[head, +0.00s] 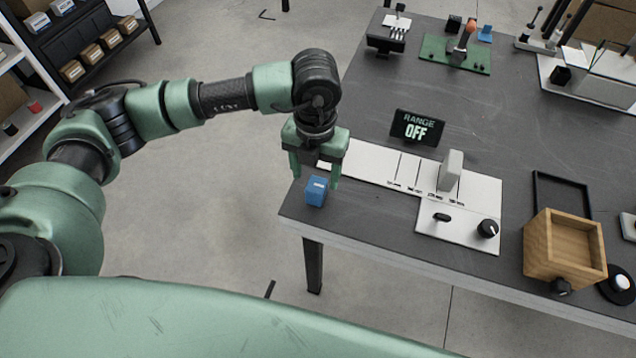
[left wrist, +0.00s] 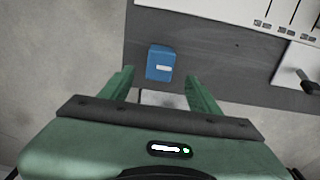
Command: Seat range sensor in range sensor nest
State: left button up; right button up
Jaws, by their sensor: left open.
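A small blue box with a white label (head: 316,191), which looks like the range sensor, sits on the dark table near its left corner. It also shows in the left wrist view (left wrist: 160,62), between and just beyond the fingertips. My left gripper (head: 315,178) is open above the box, fingers pointing down, and holds nothing. A black display (head: 417,128) reads "RANGE OFF". A white panel (head: 375,163) with dark slots and an upright grey block lies right of the box. I cannot tell which part is the range sensor nest. My right gripper is out of view.
The panel's front part carries a black knob (head: 488,229). A wooden box (head: 565,249) and an empty black frame (head: 562,196) stand further right. A green board (head: 455,54) and other fixtures are at the back. The table's middle is mostly clear.

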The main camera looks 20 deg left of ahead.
aim_at(316, 186)
pick_arm(q)
jog(key=shift+f, duration=0.5)
notch_tip(316, 186, down, 3)
jog(key=shift+w+a+r+p, duration=0.1)
jog(key=shift+p, duration=0.5)
jog(key=shift+f, duration=0.85)
jog(key=c, duration=1.2)
jog(key=shift+r, duration=0.1)
grip_shut()
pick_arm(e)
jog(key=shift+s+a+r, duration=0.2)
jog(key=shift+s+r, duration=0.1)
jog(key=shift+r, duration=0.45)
